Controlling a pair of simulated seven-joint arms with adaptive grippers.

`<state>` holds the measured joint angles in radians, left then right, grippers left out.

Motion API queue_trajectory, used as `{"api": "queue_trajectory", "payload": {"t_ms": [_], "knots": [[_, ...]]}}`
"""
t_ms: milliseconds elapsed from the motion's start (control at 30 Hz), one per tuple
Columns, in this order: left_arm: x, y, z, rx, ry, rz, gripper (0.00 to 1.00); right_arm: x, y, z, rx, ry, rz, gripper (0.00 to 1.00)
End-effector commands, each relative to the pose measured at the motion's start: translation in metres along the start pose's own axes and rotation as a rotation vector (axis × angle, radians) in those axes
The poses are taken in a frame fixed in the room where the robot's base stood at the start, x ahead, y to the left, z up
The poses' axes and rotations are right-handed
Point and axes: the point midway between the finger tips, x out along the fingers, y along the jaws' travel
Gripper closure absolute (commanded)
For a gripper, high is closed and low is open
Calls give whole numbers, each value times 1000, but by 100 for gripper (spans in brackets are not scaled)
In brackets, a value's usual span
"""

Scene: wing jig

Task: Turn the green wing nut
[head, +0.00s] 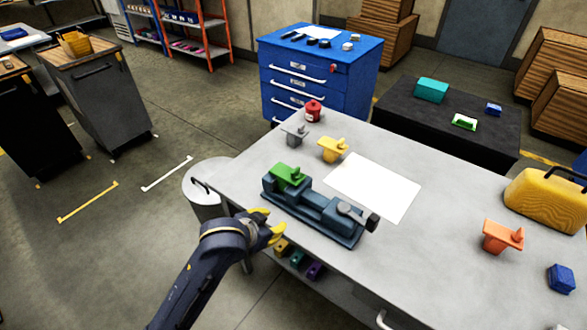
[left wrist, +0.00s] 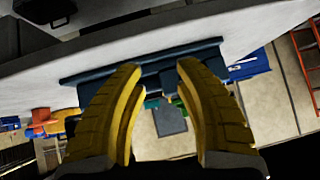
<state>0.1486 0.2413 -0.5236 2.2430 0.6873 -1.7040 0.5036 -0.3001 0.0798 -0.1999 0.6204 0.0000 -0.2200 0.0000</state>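The green wing nut (head: 288,175) sits on the left end of a dark blue jig (head: 318,212) on the grey table. In the left wrist view the jig (left wrist: 82,84) lies beyond my fingertips. A small green patch shows between the fingers there; I cannot tell if it is the nut. My left gripper (head: 270,227) has yellow fingers and is at the table's near edge, in front of the jig and apart from the nut. In the left wrist view the left gripper (left wrist: 158,68) is open and empty. My right gripper is not in view.
A grey wing piece (head: 295,134), a yellow one (head: 332,150) and a red can (head: 313,111) stand behind the jig. A white sheet (head: 374,187) lies to its right. An orange piece (head: 502,237), a blue block (head: 561,278) and a yellow case (head: 545,200) are farther right.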

Motion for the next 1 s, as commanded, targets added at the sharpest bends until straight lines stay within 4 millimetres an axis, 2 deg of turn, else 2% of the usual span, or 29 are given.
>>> {"api": "queue_trajectory", "payload": {"t_ms": [33,267,567,767,1000], "knots": [[-1,0,-10,5,9,10,67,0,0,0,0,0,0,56],[3,9,-48,14,23,83,67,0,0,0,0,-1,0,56],[2,18,-112,36,-11,201,67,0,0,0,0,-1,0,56],[-6,14,-146,45,-81,246,67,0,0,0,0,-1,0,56],[-23,-6,-179,31,-196,247,67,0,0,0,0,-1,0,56]]}}
